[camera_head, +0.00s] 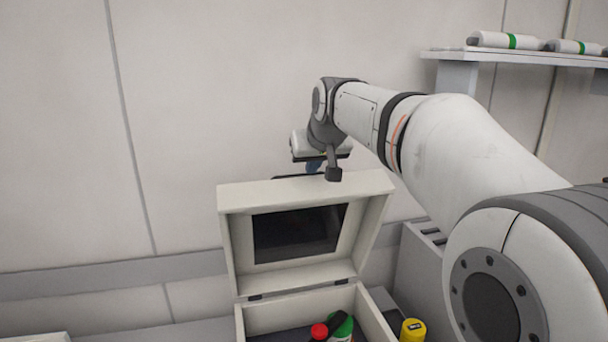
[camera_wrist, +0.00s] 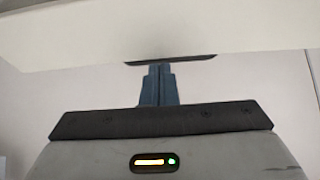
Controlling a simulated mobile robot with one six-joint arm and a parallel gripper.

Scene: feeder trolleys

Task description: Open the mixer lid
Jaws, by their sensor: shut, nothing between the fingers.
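The mixer is a cream box, and its lid (camera_head: 233,200) stands raised and tilted up on hinges at the back of the open box body (camera_head: 263,316). The lid has a dark window (camera_head: 300,233). My gripper (camera_head: 314,166) is behind the lid's upper edge, with its fingertips mostly hidden by the lid. In the wrist view my gripper (camera_wrist: 158,72) shows its blue fingers together and empty, reaching to a dark strip (camera_wrist: 170,60) on the edge of the lid (camera_wrist: 150,35). I cannot tell whether they touch.
Inside the box are a red-capped item (camera_head: 319,331) and a green-capped item (camera_head: 341,325). A yellow-capped container (camera_head: 412,330) stands to the right of the box. A shelf (camera_head: 530,56) with white bottles (camera_head: 500,40) is at the upper right. The wall is close behind.

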